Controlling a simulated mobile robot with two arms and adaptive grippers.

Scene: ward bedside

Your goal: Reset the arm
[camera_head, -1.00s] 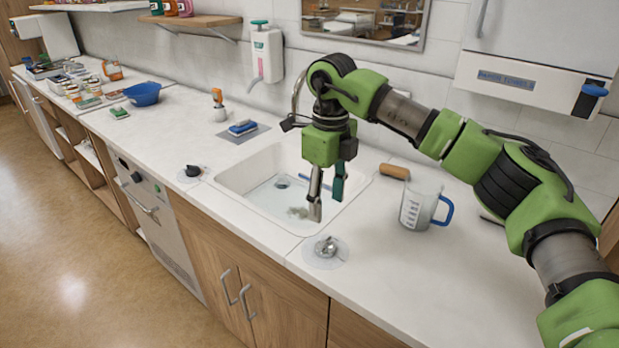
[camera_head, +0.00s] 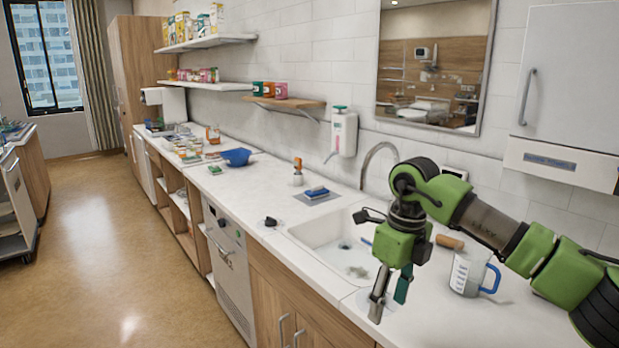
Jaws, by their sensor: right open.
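My right gripper (camera_head: 390,297) is at the lower right of the head view, at the end of my green and dark grey arm. It points down, with its two fingers apart and nothing between them. It shows in front of the sink (camera_head: 335,250) and the counter's (camera_head: 345,309) front part. It hides part of the sink's right side. My left gripper is not in view.
A measuring jug (camera_head: 467,273) with a blue handle stands right of the gripper. A blue sponge (camera_head: 316,192), a soap dispenser (camera_head: 343,134) and a blue bowl (camera_head: 237,157) are further along the counter. The floor (camera_head: 120,250) at left is clear.

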